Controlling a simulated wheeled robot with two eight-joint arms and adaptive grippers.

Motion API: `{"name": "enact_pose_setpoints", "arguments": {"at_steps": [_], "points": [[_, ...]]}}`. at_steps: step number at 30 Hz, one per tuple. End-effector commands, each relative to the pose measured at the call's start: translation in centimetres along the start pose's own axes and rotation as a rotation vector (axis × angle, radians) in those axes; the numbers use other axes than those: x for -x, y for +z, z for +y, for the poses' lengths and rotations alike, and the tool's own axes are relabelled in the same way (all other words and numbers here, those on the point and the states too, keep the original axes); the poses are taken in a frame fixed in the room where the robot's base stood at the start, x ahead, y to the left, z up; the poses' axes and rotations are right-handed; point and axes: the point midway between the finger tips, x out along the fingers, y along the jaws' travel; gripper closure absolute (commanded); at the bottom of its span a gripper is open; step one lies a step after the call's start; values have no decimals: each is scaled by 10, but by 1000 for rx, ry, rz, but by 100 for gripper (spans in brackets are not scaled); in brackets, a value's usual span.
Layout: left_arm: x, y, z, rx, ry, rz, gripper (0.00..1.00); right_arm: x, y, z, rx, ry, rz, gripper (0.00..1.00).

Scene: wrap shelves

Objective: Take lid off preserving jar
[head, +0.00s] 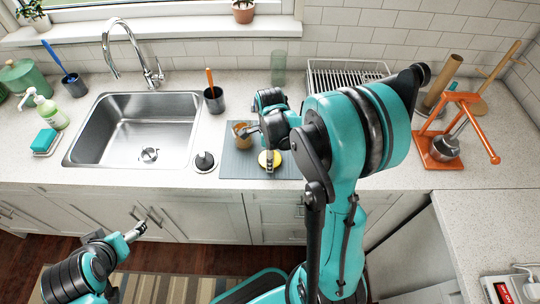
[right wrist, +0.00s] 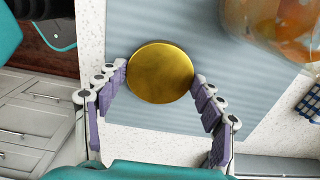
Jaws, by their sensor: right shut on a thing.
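The round gold lid (right wrist: 160,72) sits between the fingertips of my right gripper (right wrist: 161,74) in the right wrist view, with a finger against each side. In the head view the lid (head: 264,158) shows as a yellow disc over the grey mat, in front of the jar. The glass jar (right wrist: 275,25) with orange contents is at the upper right of the wrist view, partly cut off. My left gripper (head: 138,232) hangs low in front of the cabinets, empty.
The grey ribbed mat (head: 237,166) lies on the counter. A sink (head: 148,128) and a dark utensil cup (head: 214,100) are left of it. A dish rack (head: 345,75) stands behind, and an orange stand (head: 440,150) is at the right.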

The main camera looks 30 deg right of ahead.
Motion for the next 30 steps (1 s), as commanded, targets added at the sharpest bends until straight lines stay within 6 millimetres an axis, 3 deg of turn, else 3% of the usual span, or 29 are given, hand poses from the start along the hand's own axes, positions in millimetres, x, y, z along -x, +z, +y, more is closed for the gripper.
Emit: {"name": "enact_pose_setpoints", "arguments": {"at_steps": [1, 3, 16, 30], "points": [[-2, 2, 0, 0, 0, 0, 18, -2, 0, 0, 0, 0, 0, 29], [-1, 1, 0, 0, 0, 0, 18, -1, 0, 0, 0, 0, 0, 11], [4, -3, 0, 0, 0, 0, 18, 6, 0, 0, 0, 0, 0, 11], [26, -19, 0, 0, 0, 0, 18, 101, 0, 0, 0, 0, 0, 11]]}}
